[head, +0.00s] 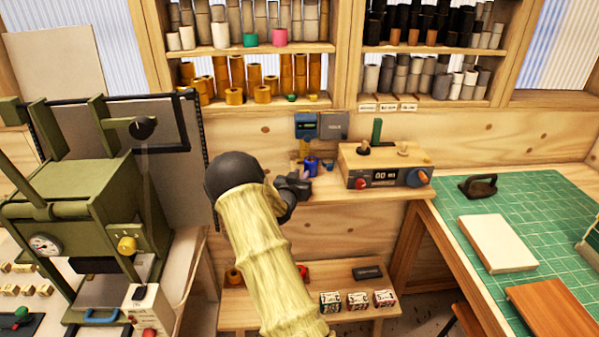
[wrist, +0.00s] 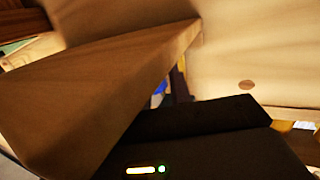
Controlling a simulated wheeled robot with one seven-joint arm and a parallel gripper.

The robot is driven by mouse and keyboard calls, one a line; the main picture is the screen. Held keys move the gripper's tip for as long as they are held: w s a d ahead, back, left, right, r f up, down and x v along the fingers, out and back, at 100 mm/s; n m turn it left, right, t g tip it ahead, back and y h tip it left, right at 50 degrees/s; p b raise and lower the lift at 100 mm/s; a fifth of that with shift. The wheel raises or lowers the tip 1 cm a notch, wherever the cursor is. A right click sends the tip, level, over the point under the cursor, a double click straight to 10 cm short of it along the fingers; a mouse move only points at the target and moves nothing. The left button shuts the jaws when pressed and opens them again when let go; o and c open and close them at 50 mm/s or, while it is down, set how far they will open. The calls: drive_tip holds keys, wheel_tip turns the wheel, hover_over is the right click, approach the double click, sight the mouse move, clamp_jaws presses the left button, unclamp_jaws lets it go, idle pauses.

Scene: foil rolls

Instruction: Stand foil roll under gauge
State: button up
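A small dark-blue roll (head: 311,167) shows on the wooden shelf in the head view, beside an upright tool-like piece. A blue patch (wrist: 159,91), perhaps the same roll, shows beyond the shelf edge in the wrist view. A wooden box with a digital readout (head: 385,177), perhaps the gauge, stands on the shelf to the right of the roll. My gripper (head: 298,184) is at the shelf's left end, just left of and below the roll in the picture. Its fingers are mostly hidden, and I cannot tell whether they touch the roll.
The wooden shelf (wrist: 90,95) fills much of the wrist view, close to my gripper. A green press (head: 75,205) stands at left. A green cutting mat (head: 535,215) lies at right. Foil boxes (head: 357,301) sit on a lower bench. Racks of rolls (head: 262,80) hang behind.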

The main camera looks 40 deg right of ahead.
drive_tip(key=shift+w+d, duration=0.3)
drive_tip(key=shift+w, duration=0.15)
drive_tip(key=shift+w+d, duration=0.1)
drive_tip(key=shift+d, duration=0.15)
drive_tip(key=shift+w+d+b, duration=0.2)
drive_tip(key=shift+w+b, duration=0.2)
drive_tip(key=shift+w, duration=0.3)
drive_tip(key=shift+s+a, duration=0.1)
drive_tip(key=shift+f+b+v, duration=0.2)
drive_tip(key=shift+b+v, duration=0.1)
drive_tip(key=shift+v, duration=1.35)
drive_tip(key=shift+f+b+v, duration=0.15)
drive_tip(key=shift+b+v, duration=0.15)
drive_tip(key=shift+v, duration=1.4)
